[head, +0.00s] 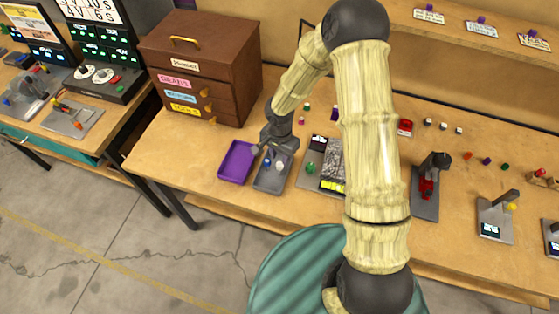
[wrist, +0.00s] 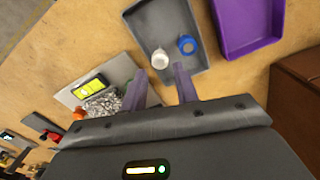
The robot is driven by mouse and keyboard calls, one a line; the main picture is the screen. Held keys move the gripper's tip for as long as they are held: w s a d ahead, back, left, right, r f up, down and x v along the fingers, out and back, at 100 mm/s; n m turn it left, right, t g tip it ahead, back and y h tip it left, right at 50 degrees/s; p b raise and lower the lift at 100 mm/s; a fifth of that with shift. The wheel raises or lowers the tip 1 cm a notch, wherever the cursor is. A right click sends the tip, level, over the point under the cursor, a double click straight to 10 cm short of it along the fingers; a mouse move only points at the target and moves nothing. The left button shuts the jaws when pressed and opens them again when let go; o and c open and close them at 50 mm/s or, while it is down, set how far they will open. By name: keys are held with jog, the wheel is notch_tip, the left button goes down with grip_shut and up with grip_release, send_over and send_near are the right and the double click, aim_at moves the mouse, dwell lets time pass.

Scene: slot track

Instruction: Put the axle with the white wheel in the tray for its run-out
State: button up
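My gripper (head: 274,146) is open, with its two fingers apart and nothing between them in the wrist view (wrist: 160,76). It is over the grey tray (head: 262,184), which also shows in the wrist view (wrist: 140,26). In that tray a white wheel (wrist: 160,59) stands close ahead of the fingertips, with a blue wheel (wrist: 187,44) beside it. Both show small in the head view, the white one (head: 281,165) right of the blue one (head: 267,162). Their axles are hard to make out. An empty purple tray (head: 236,162) lies left of the grey tray.
A brown drawer cabinet (head: 200,60) stands behind the trays at the left. Right of the grey tray is a grey device with a yellow display (head: 332,186) and a green part (head: 311,168). A black-and-red fixture (head: 426,187) stands farther right. Several small parts lie along the bench back.

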aim_at(279, 165)
notch_tip(279, 165, up, 8)
jog(key=shift+f, duration=0.15)
dwell(0.6)
jog(key=s+d+r+n+t, duration=0.2)
jog(key=s+d+r+n, duration=0.5)
jog(key=s+d+r, duration=0.5)
jog(key=shift+s+d+r+t, duration=0.25)
jog(key=shift+d+r+t, duration=0.05)
jog(key=shift+d, duration=0.45)
dwell(0.4)
